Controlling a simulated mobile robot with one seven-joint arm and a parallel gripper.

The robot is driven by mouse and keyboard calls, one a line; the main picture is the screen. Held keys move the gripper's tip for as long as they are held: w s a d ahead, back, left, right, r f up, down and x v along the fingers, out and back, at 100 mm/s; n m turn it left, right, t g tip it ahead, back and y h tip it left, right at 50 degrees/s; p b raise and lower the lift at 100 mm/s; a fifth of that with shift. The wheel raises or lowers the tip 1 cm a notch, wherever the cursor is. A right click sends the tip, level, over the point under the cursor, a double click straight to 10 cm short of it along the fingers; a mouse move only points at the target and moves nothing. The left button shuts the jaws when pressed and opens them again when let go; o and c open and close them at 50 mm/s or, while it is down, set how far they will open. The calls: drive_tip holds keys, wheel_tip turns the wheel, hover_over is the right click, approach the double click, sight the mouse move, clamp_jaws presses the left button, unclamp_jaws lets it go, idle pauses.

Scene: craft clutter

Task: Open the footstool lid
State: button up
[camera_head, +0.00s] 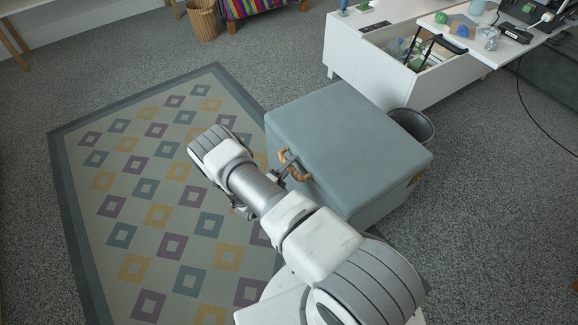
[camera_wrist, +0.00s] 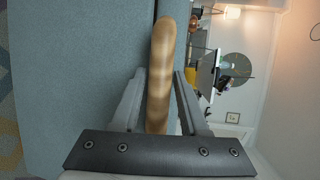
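The footstool (camera_head: 345,135) is a box with a blue-grey padded lid, and the lid lies flat and closed on it. A curved wooden handle (camera_head: 295,166) sits at the lid's left edge. In the wrist view the handle (camera_wrist: 161,65) runs up between the two fingers of my gripper (camera_wrist: 160,75). The footstool's padded surface (camera_wrist: 80,70) fills the left of the wrist view. In the head view my arm partly hides the fingers (camera_head: 284,172).
A dark bin (camera_head: 412,124) stands close behind the footstool's right side. A white cabinet with an open compartment (camera_head: 445,85) and cluttered tops is at the upper right. A patterned rug (camera_head: 150,190) lies flat to the left. A wicker basket (camera_head: 203,20) stands at the back.

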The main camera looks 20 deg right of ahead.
clamp_jaws()
idle(1.1)
